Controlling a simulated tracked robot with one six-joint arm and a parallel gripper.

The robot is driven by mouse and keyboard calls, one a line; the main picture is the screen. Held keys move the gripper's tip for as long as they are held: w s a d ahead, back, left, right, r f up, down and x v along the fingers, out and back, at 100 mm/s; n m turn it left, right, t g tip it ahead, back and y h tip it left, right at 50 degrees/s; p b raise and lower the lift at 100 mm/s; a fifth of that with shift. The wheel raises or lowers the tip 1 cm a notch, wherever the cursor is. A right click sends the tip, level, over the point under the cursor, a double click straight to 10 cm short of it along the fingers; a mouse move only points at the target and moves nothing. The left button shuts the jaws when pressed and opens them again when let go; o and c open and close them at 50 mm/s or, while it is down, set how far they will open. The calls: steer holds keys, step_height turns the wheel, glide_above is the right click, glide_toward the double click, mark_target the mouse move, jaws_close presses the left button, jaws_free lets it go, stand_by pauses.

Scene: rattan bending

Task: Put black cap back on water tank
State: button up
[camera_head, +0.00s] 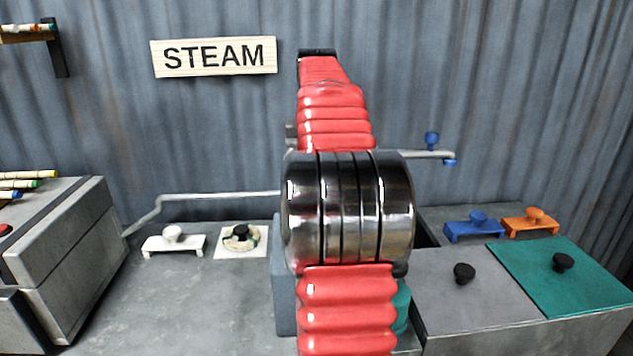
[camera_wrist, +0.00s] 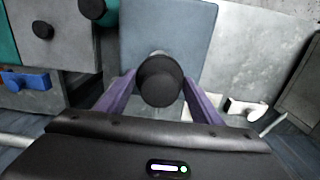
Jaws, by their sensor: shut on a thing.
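In the wrist view, the round black cap (camera_wrist: 160,80) sits between the purple fingers of my gripper (camera_wrist: 161,88), which is shut on it. The cap is over the near part of a blue-grey box (camera_wrist: 170,30), which looks like the water tank. I cannot tell whether the cap touches the tank or hangs above it. The tank's opening is not visible. In the head view, only a strip of the blue-grey box (camera_head: 284,300) shows beside my red arm, which hides my gripper and the cap.
A grey lid (camera_head: 490,300) and a teal lid (camera_head: 590,285), each with a black knob, lie at right. Blue (camera_head: 478,226) and orange (camera_head: 531,222) handles stand behind them. A white handle (camera_head: 174,241) and a white plate with a dial (camera_head: 242,238) lie left. A pipe (camera_head: 215,196) runs behind.

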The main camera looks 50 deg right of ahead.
steer(key=shift+f, duration=2.65)
steer(key=shift+f, duration=0.85)
stand_by(1.2)
steer(key=o, duration=1.2)
steer(key=shift+o, duration=0.4)
steer(key=o, duration=0.4)
steer(key=shift+r, duration=0.2)
steer(key=shift+a+r, duration=0.1)
steer(key=shift+r, duration=3.7)
